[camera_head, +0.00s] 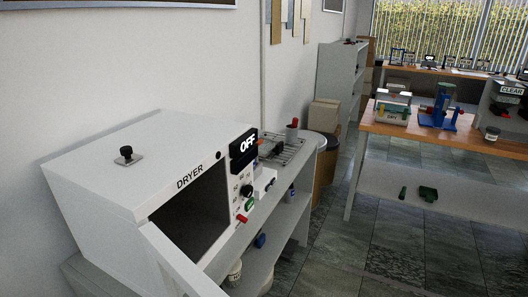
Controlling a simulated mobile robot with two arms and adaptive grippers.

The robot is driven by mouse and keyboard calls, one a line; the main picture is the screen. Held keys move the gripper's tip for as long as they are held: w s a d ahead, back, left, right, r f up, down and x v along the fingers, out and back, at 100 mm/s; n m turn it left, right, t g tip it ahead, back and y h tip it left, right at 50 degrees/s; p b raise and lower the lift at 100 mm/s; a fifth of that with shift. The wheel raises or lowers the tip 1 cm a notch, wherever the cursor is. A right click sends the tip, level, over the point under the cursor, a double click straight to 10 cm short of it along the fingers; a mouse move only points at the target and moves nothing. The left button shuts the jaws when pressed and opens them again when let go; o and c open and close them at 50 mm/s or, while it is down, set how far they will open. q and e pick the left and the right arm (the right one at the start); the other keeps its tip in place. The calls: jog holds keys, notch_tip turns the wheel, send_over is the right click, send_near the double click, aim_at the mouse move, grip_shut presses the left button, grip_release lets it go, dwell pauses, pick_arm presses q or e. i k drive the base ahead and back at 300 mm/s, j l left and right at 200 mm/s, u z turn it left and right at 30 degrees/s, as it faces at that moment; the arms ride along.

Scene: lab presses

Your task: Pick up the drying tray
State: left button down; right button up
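A dark wire rack (291,151), which looks like the drying tray, lies on the white counter beyond the dryer. Small items, one with a red top (293,124), stand on or beside it; I cannot tell which. The near part of the rack is partly hidden by the dryer. The white dryer (130,165) stands at the left with its door (172,262) swung open, and its display (244,148) reads OFF. The dryer's chamber (193,222) is dark, and I see no tray in it. Neither of my grippers is in view.
A lower shelf (262,262) under the counter holds a jar (234,272) and a blue item (260,240). A bin (326,165) stands past the counter's end. A wooden-topped table (450,135) with lab devices is at the right. The tiled floor (345,235) between is clear.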

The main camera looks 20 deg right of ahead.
aim_at(269, 145)
jog(key=i+l, duration=0.15)
jog(key=l, duration=0.2)
jog(key=i+l+u, duration=0.15)
jog(key=l, duration=0.6)
jog(key=i+l+u, duration=0.15)
jog(key=l, duration=0.25)
